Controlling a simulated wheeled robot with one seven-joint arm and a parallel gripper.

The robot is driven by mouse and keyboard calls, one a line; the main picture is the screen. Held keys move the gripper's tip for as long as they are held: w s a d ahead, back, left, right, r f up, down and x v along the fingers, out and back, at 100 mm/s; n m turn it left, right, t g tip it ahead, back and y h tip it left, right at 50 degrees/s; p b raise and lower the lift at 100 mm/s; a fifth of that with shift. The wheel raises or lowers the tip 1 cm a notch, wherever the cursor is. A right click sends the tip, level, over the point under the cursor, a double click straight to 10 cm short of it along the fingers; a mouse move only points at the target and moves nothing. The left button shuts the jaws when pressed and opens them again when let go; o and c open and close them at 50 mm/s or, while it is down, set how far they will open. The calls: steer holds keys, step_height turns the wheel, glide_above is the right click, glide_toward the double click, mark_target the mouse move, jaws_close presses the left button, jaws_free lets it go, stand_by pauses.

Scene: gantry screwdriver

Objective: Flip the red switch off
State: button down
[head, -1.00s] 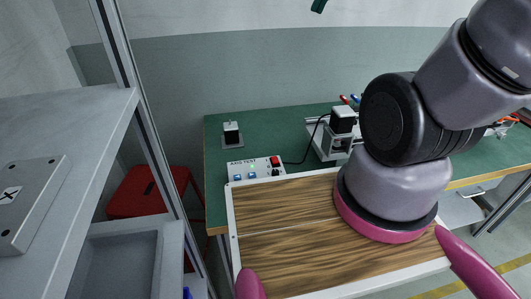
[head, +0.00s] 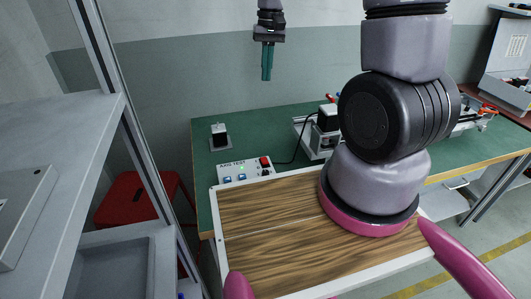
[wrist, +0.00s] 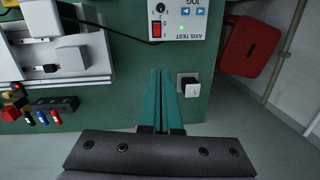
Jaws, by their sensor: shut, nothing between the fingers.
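The white AXIS TEST box (head: 243,177) stands at the left front of the green bench, behind the wood-topped surface. Its red switch (head: 265,161) is at the box's upper right in the head view. The red switch also shows in the wrist view (wrist: 157,31), with 1 and 0 marks beside it. The switch's position is too small to tell. My gripper (head: 266,78) hangs high above the bench, fingers down, shut and empty. In the wrist view the green fingertips (wrist: 160,71) lie below the box in the picture, apart from it.
A black-and-white block (head: 219,135) sits on the bench behind the box. A black cable runs from the box to a white machine (head: 323,131). A grey shelf (head: 60,125) and a red stool (head: 132,199) stand at the left.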

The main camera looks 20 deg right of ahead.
mark_target(267, 161)
step_height(267, 161, down, 13)
steer(key=a+n+g+h, duration=0.1)
steer(key=g, duration=0.1)
steer(key=shift+w+a+f+g, duration=0.15)
steer(key=shift+a+f+g, duration=0.05)
steer(key=shift+g, duration=0.2)
steer(key=x, duration=1.4)
steer(key=shift+s+f, duration=0.3)
steer(key=shift+s, duration=0.1)
steer(key=shift+w, duration=0.1)
